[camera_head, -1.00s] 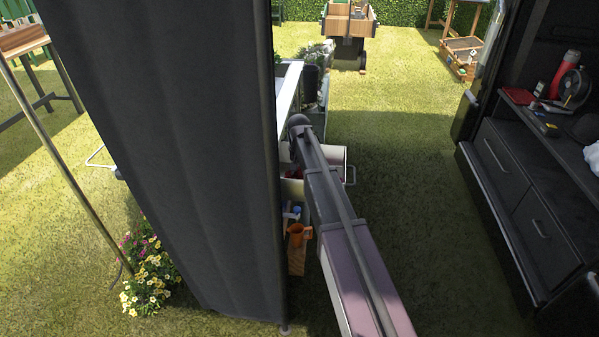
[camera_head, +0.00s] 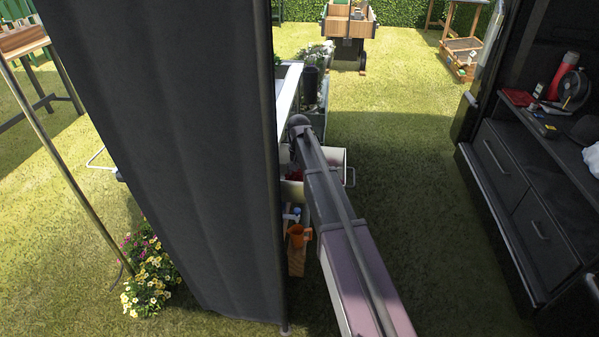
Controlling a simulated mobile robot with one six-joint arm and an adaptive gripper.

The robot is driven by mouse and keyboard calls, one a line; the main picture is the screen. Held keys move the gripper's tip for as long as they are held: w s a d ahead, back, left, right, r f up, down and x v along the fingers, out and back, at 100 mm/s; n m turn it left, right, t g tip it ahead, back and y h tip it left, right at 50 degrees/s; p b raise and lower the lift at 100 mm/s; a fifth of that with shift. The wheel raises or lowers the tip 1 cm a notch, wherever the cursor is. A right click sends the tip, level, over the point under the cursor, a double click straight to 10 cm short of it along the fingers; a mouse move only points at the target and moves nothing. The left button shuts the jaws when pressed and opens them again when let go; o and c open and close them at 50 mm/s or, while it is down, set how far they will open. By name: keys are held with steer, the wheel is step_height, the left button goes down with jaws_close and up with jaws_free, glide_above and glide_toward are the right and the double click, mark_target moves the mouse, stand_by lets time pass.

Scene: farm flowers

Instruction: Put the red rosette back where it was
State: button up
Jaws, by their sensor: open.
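No red rosette can be made out for sure. My arm reaches from the bottom right up to a dark joint near the middle. My gripper is not visible; the arm and the dark curtain hide what lies past that joint.
The dark curtain (camera_head: 165,150) covers much of the left. A black van shelf (camera_head: 550,130) at right holds a red flat item (camera_head: 518,97) and a red cylinder (camera_head: 571,62). Grass between is clear.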

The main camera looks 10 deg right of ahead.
mark_target(299, 174)
step_height(299, 174, up, 11)
steer(key=p, duration=1)
steer(key=shift+r+p, duration=0.15)
steer(key=shift+p, duration=0.25)
steer(key=s+n, duration=0.3)
steer(key=s, duration=2.6)
steer(key=shift+d+n, duration=0.25)
steer(key=shift+n, duration=0.05)
steer(key=shift+c, duration=1.3)
